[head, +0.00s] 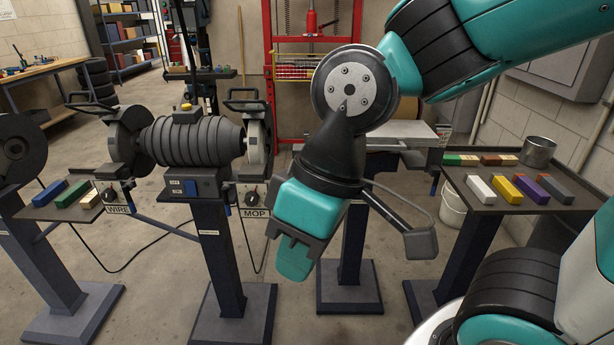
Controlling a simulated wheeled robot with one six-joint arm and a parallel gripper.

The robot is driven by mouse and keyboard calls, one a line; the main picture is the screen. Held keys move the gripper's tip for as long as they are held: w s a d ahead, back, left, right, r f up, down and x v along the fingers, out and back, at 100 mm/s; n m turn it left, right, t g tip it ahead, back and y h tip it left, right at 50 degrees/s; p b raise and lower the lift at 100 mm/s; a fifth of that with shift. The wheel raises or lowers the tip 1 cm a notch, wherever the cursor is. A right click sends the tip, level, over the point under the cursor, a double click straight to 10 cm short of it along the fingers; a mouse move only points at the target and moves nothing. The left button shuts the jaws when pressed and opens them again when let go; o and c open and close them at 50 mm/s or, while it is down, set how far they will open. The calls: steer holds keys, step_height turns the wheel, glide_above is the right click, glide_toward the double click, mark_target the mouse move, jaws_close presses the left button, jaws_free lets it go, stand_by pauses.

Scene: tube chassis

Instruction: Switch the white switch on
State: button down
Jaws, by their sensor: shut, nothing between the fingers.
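I cannot pick out a white switch for certain in the head view. A pedestal polishing machine (190,140) stands left of centre. One box (109,195) is above the WIRE label, the other (251,198) above the MOP label. A blue panel (189,187) with small buttons sits under the motor. My gripper (292,262) is shut and empty, pointing down in front of the machine, right of the MOP box and apart from it.
A side table (520,204) at the right holds coloured bars and a metal pot (537,152). A left shelf (60,212) holds more bars. A white bucket (452,207) and red press (311,30) stand behind. Pedestal bases and a cable lie on the floor.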

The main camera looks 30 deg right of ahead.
steer(key=w+d+f+n+t+h+b, duration=0.1)
steer(key=w+d+f+t+h+b, duration=0.3)
steer(key=w+d+f, duration=0.3)
steer(key=w+d+f+n+t+h+b, duration=0.1)
steer(key=w+d+f+t+h+b, duration=0.4)
steer(key=w, duration=1)
steer(key=w+d+f+n+t+h+b, duration=0.2)
steer(key=w+d+f+t+h+b, duration=0.2)
steer(key=w+d+f+b, duration=0.4)
steer(key=w+f, duration=0.1)
steer(key=w, duration=0.3)
steer(key=shift+d+t, duration=0.3)
steer(key=shift+d, duration=0.1)
steer(key=shift+f, duration=0.1)
steer(key=p+x, duration=0.2)
steer(key=x, duration=1.2)
steer(key=shift+d, duration=0.15)
